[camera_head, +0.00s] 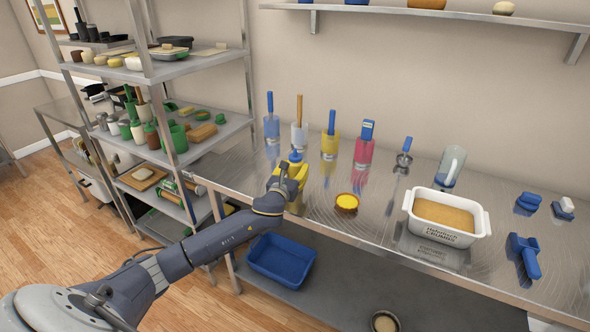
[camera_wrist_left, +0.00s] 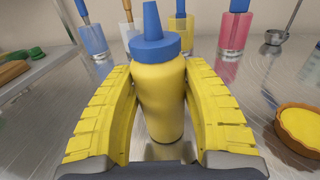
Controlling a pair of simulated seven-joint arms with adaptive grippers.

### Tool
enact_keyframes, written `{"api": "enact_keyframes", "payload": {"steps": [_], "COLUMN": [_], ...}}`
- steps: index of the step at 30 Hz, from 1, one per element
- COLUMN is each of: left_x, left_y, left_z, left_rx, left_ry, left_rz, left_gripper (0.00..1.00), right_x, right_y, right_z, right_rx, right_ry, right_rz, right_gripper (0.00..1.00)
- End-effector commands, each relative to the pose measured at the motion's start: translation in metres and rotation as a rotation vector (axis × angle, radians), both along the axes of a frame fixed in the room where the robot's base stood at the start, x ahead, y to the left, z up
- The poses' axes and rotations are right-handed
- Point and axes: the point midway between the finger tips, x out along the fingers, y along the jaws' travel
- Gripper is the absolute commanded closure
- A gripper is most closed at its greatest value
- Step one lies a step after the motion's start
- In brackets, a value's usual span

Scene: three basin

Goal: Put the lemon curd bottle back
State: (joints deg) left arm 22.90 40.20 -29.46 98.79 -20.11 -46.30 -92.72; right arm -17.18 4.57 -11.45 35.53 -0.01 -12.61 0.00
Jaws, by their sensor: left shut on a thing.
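The lemon curd bottle (camera_wrist_left: 158,85) is yellow with a blue nozzle cap. In the left wrist view it is upright between the two yellow fingers of my left gripper (camera_wrist_left: 160,125), which is shut on it. In the head view my left gripper (camera_head: 290,182) is at the front left of the steel table (camera_head: 380,200), and mostly the blue cap (camera_head: 295,156) of the bottle shows. Whether the bottle's base touches the table is hard to tell. A small tart with yellow filling (camera_head: 347,202) is to the right of the gripper; it also shows in the left wrist view (camera_wrist_left: 300,125). My right gripper is not in view.
Behind the bottle stand blue (camera_head: 271,128), white (camera_head: 299,137), yellow (camera_head: 330,144) and pink (camera_head: 364,152) containers with tools. A white crumbs basin (camera_head: 483,222) is to the right. A loaded shelf rack (camera_head: 225,125) is at left. Bare table lies between tart and basin.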

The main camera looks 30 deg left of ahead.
Motion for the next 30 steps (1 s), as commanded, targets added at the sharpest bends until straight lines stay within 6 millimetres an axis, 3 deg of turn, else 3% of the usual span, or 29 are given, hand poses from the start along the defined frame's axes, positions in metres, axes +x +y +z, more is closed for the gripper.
{"api": "enact_keyframes", "payload": {"steps": [5, 6, 11, 21, 30], "left_x": [0.0, 0.0, 0.0, 0.0, -0.043], "left_y": [0.0, 0.0, 0.0, 0.0, -0.008], "left_z": [-0.002, -0.003, -0.003, 0.002, 0.0], "left_rx": [0.0, 0.0, 0.0, 0.0, 0.001], "left_ry": [-0.001, 0.0, 0.0, -0.001, 0.001], "left_rz": [0.0, 0.0, 0.0, 0.0, -0.002], "left_gripper": [0.98, 0.51, 0.33, 0.32, 0.32], "right_x": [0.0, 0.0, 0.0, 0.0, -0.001], "right_y": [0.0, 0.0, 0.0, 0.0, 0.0], "right_z": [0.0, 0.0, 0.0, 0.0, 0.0], "right_rx": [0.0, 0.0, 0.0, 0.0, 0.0], "right_ry": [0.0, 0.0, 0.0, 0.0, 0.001], "right_rz": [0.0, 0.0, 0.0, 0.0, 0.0], "right_gripper": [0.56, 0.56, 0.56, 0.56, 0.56]}}
